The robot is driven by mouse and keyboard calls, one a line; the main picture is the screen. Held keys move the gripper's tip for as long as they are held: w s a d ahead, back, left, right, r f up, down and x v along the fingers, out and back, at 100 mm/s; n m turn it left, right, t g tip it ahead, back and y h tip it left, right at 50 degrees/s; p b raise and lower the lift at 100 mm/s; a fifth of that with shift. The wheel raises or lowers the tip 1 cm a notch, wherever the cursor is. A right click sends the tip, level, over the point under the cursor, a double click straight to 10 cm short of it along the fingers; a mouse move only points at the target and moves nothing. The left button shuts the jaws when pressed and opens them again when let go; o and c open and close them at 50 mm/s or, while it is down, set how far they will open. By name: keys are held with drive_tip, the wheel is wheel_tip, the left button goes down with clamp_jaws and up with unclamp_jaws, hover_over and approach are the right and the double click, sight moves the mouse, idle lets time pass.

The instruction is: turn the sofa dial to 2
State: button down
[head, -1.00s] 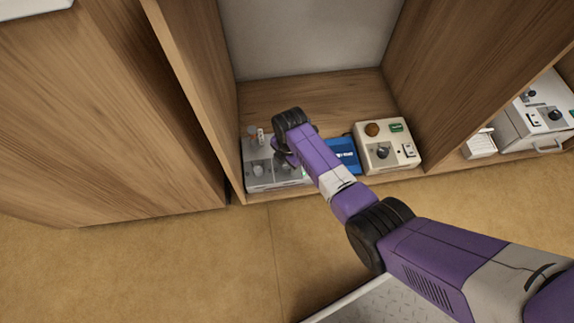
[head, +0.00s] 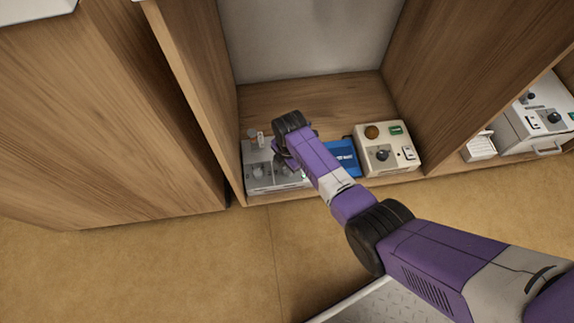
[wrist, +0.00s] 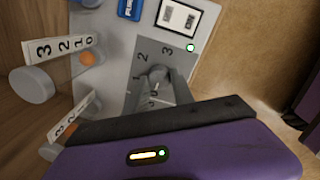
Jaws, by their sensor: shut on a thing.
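A grey control box (head: 262,182) stands at the left of the open wooden shelf. In the wrist view, its face (wrist: 205,22) carries a dial with a grey knob (wrist: 158,74) and printed numbers, with 2 and 3 readable. My gripper (wrist: 157,82) is shut on this knob, a grey finger on each side. Where the knob points is unclear, and I cannot read a sofa label. A green light (wrist: 190,48) glows beside the dial. In the head view my wrist hides the dial.
Numbered white cards (wrist: 58,47) stand near a round grey knob (wrist: 32,86) and an orange button (wrist: 87,58). A blue box (head: 343,158) and a cream control box (head: 388,160) sit to the right. Wooden side walls (head: 190,90) flank the shelf.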

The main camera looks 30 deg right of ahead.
drive_tip(key=m+p, duration=0.2)
drive_tip(key=m, duration=0.3)
drive_tip(key=shift+m, duration=0.4)
drive_tip(key=m, duration=0.5)
drive_tip(key=shift+w+h+p, duration=0.1)
drive_tip(key=shift+h+p, duration=0.2)
drive_tip(key=shift+p, duration=0.05)
drive_tip(key=m, duration=0.6)
drive_tip(key=shift+w+m, duration=0.1)
drive_tip(key=shift+m, duration=0.2)
drive_tip(key=m, duration=0.5)
drive_tip(key=shift+m+g, duration=0.3)
drive_tip(key=shift+g, duration=0.1)
drive_tip(key=c, duration=1.1)
unclamp_jaws()
drive_tip(key=shift+d, duration=0.1)
